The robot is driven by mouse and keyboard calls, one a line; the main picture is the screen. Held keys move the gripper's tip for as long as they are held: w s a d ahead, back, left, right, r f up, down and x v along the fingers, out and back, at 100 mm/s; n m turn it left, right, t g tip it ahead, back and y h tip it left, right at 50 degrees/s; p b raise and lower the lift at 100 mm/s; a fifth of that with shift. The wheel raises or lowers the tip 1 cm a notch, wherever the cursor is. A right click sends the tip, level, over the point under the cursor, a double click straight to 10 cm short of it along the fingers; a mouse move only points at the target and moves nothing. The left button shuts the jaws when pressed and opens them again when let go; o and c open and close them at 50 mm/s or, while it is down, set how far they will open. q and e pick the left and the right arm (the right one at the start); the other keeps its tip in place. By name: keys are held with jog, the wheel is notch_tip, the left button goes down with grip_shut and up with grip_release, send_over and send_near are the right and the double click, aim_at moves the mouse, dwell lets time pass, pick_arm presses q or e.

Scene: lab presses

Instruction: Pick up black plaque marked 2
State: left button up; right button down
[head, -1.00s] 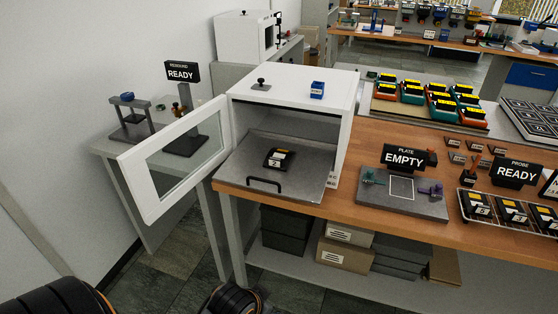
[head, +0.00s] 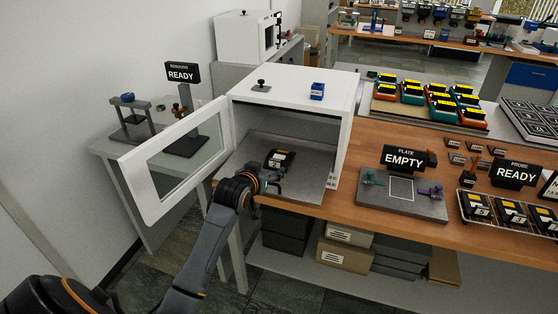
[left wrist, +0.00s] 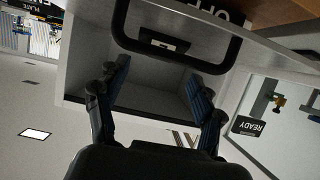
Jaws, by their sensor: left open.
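The black plaque marked 2 (head: 280,159) lies flat on the grey pull-out tray (head: 312,180) of the white open-fronted cabinet. In the left wrist view the plaque (left wrist: 164,43) shows small, framed by the tray's black bar handle (left wrist: 230,55). My left gripper (head: 271,182) is at the tray's front edge by the handle, just in front of the plaque and apart from it. In the left wrist view its two fingers (left wrist: 157,78) are spread with nothing between them. My arm and gripper hide much of the handle in the head view. My right gripper is not seen.
The cabinet's glazed door (head: 180,160) stands open to the left, close to my left arm. The cabinet's white top (head: 290,88) overhangs the tray's rear. A plate fixture (head: 405,205) stands on the bench to the right, by the EMPTY sign (head: 404,158).

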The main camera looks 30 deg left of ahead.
aim_at(274, 162)
pick_arm(q)
jog(key=x, duration=0.3)
jog(key=shift+w+f, duration=0.15)
jog(key=shift+w+a+p, duration=0.1)
jog(key=shift+w+p, duration=0.3)
jog(key=x, duration=0.3)
jog(key=shift+a+p, duration=0.1)
jog(key=shift+p, duration=0.3)
jog(key=shift+w+a+f, duration=0.15)
jog(key=shift+w+f, duration=0.15)
jog(key=shift+w, duration=0.3)
jog(key=c, duration=1.3)
